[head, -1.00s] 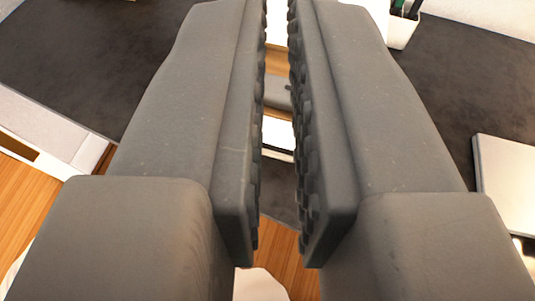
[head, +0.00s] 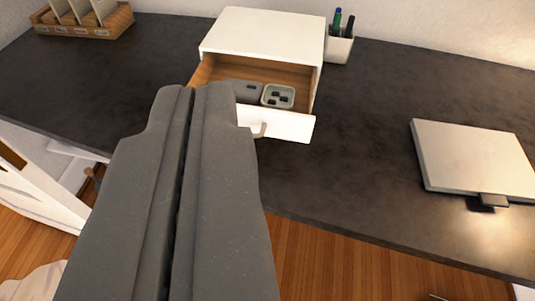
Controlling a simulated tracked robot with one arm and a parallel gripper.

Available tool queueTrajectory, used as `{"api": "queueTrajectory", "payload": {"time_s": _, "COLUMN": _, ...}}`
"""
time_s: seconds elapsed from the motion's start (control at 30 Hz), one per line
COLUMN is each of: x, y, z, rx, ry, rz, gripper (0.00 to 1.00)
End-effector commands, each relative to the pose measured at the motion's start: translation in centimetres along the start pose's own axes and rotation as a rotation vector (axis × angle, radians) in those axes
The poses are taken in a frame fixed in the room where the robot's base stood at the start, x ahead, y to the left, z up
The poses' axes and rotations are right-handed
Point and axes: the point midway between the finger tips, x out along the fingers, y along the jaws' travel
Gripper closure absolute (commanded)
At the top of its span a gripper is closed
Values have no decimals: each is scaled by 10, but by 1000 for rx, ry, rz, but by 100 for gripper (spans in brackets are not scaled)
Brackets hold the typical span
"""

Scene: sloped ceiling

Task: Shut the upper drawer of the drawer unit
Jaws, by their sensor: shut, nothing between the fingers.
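The white drawer unit (head: 262,36) stands at the back of the dark desk. One drawer (head: 294,126) is pulled out toward me, with a white front, a small handle (head: 260,130) and a wooden inside. In it lie a grey case (head: 242,90) and a small pale green tray (head: 278,96) with dark pieces. My gripper (head: 189,90) is shut and empty. In the picture its tips overlap the drawer's left part and hide the left of its front. I cannot tell whether they touch it. No second drawer is visible.
A white pen cup (head: 340,46) stands right of the unit. A wooden rack (head: 84,20) is at the back left. A closed silver laptop (head: 474,158) lies at the right. The desk (head: 365,130) is clear between the unit and the laptop.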

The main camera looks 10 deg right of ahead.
Motion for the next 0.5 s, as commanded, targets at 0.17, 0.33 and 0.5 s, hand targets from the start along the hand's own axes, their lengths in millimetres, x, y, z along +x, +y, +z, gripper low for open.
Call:
{"api": "queueTrajectory", "payload": {"time_s": 0.17, "x": 0, "y": 0, "z": 0, "rx": 0, "ry": -1, "rz": 0, "gripper": 100}}
{"api": "queueTrajectory", "payload": {"time_s": 0.33, "x": 0, "y": 0, "z": 0, "rx": 0, "ry": -1, "rz": 0, "gripper": 100}}
{"api": "queueTrajectory", "payload": {"time_s": 0.5, "x": 10, "y": 2, "z": -2, "rx": -27, "ry": -25, "rz": -6, "gripper": 100}}
